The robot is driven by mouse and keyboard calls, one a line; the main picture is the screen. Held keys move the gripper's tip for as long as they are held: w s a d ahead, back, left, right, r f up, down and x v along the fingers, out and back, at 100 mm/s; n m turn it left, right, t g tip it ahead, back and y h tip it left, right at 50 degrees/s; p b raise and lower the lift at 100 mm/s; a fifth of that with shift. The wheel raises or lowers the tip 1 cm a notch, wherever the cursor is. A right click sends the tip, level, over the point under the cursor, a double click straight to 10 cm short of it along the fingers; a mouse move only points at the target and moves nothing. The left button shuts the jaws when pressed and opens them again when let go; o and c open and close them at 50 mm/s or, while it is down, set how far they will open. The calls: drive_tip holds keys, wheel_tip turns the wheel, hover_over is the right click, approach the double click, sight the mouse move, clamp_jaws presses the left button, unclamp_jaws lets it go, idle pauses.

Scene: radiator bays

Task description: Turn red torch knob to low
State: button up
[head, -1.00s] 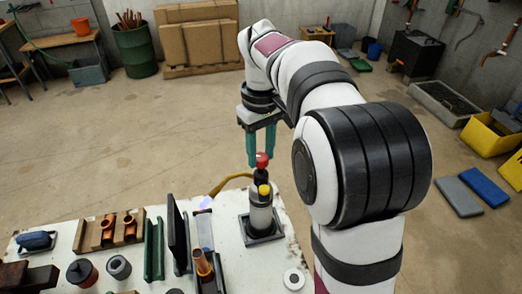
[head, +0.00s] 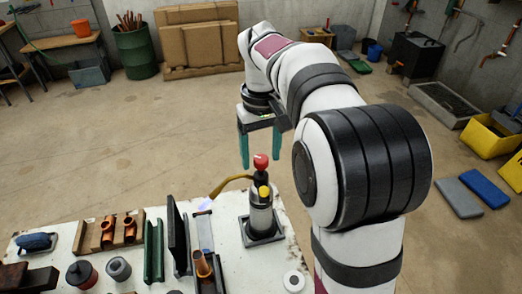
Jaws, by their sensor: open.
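The torch stands upright in a dark square base on the white bench, a grey cylinder (head: 261,216) with a yellow part (head: 264,191) on its upper side. The red knob (head: 261,161) sits on top of it. A yellow-brown curved tube (head: 229,183) reaches left from the torch. My gripper (head: 262,160) points down with teal fingers spread wide. The left finger is left of the knob and the right finger is to its right, partly behind or beside it. I cannot tell whether either finger touches it. The knob's setting marks are too small to read.
On the bench (head: 225,272) to the left are a dark upright panel (head: 178,235), a green channel (head: 153,250), copper fittings (head: 108,229) on a wooden rack and a copper piece (head: 202,264). A white ring (head: 294,281) lies at the front right.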

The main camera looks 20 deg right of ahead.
sight(262, 158)
wheel_tip(262, 158, up, 16)
idle(0.3)
drive_tip(key=shift+s+f, duration=0.1)
drive_tip(key=s+a+f+m+y, duration=0.1)
drive_tip(key=s+a+f+m, duration=0.1)
drive_tip(key=s+f, duration=0.8)
drive_tip(key=s+a+f+m, duration=0.3)
drive_tip(key=s+f+m, duration=0.2)
drive_tip(key=s+f, duration=0.6)
drive_tip(key=s, duration=0.7)
drive_tip(key=shift+a+f+y, duration=0.25)
drive_tip(key=shift+y, duration=0.15)
